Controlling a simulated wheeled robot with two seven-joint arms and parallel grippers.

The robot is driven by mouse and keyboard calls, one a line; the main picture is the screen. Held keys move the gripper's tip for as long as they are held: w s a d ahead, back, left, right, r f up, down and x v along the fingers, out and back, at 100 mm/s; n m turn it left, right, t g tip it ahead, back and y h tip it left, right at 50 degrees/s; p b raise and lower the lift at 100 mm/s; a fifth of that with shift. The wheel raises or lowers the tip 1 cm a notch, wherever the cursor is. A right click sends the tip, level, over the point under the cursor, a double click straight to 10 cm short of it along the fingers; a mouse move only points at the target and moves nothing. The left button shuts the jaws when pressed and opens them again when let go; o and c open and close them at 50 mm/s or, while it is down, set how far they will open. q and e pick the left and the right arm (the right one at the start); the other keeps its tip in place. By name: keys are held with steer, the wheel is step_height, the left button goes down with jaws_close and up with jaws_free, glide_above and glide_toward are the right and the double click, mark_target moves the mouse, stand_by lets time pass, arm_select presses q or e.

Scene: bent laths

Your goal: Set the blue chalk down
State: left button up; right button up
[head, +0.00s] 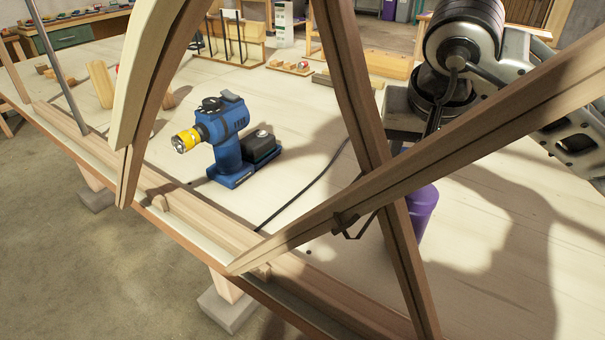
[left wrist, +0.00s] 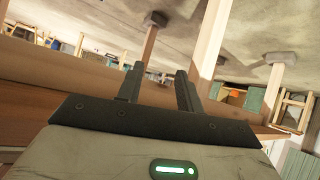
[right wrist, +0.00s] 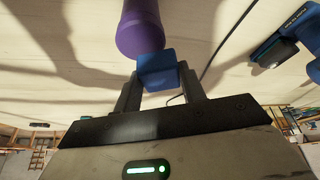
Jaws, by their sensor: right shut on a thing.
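The blue chalk (right wrist: 157,74) is a short blue block, seen in the right wrist view between the fingers of my right gripper (right wrist: 160,82), which is shut on it. A purple cylinder (right wrist: 140,28) shows just beyond the chalk; I cannot tell whether they touch. In the head view the crossing laths hide the chalk and the right fingertips. My left gripper (left wrist: 159,80) shows in the left wrist view with its fingers apart and nothing between them. It is not visible in the head view.
Bent wooden laths (head: 350,85) cross in front of the workbench (head: 500,240) and my right arm. The purple cylinder (head: 421,208) stands behind them. A blue drill (head: 222,135) stands on the bench at centre left. Bare bench top lies at the lower right.

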steer(key=b, duration=0.3)
glide_above(296, 193)
steer(key=s, duration=0.2)
step_height(296, 193, down, 3)
steer(key=f, duration=0.9)
steer(key=shift+w+a+f, duration=0.2)
steer(key=shift+f, duration=0.05)
steer(key=shift+w+f, duration=0.1)
steer(key=shift+f, duration=0.45)
steer(key=o, duration=1)
steer(key=v, duration=1.2)
steer(key=shift+d+r, duration=0.1)
steer(key=shift+r, duration=0.3)
steer(key=shift+w, duration=0.1)
